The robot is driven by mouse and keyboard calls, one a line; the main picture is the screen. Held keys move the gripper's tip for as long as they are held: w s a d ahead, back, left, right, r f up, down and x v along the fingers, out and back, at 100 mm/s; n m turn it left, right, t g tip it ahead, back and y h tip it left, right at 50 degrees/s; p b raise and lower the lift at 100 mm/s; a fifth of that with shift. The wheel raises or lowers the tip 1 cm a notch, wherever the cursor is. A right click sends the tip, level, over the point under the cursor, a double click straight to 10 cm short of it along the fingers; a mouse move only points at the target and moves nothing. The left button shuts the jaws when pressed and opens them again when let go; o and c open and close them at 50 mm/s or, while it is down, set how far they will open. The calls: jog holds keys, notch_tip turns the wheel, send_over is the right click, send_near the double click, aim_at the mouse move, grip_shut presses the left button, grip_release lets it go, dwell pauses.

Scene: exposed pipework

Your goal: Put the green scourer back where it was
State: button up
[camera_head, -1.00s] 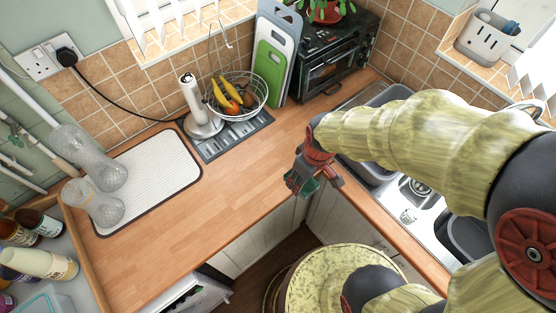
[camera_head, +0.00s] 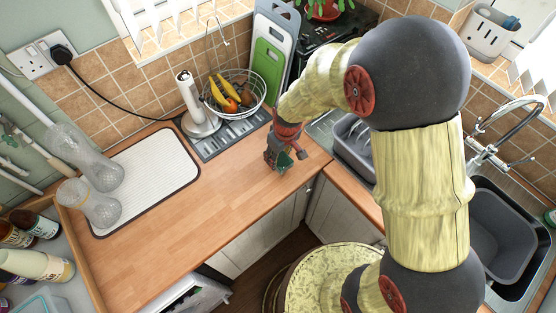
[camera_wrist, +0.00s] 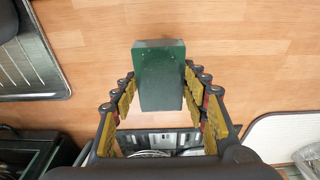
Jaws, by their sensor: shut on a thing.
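The green scourer (camera_wrist: 160,75) is a dark green block held between the yellow-padded fingers of my gripper (camera_wrist: 162,96) in the wrist view. In the head view my gripper (camera_head: 281,158) is over the right part of the wooden worktop (camera_head: 230,205), and a bit of the scourer (camera_head: 284,160) shows between the jaws. The gripper is shut on the scourer. Bare wood lies behind the scourer in the wrist view; the gap to the worktop is hard to judge.
A wire fruit basket (camera_head: 241,103) and a paper towel holder (camera_head: 197,118) stand on a grey tray (camera_head: 228,140) at the back. A white drying mat (camera_head: 150,185) lies left. The sink (camera_head: 500,235) is right, partly behind my arm. The middle worktop is clear.

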jog(key=shift+w+a+f, duration=0.15)
jog(key=shift+w+f, duration=0.1)
jog(key=shift+f, duration=0.15)
notch_tip(320, 180, down, 3)
jog(key=shift+w+f, duration=0.15)
jog(key=shift+f, duration=0.05)
jog(key=o, duration=1.1)
jog(key=shift+b, duration=0.3)
jog(key=shift+r, duration=0.1)
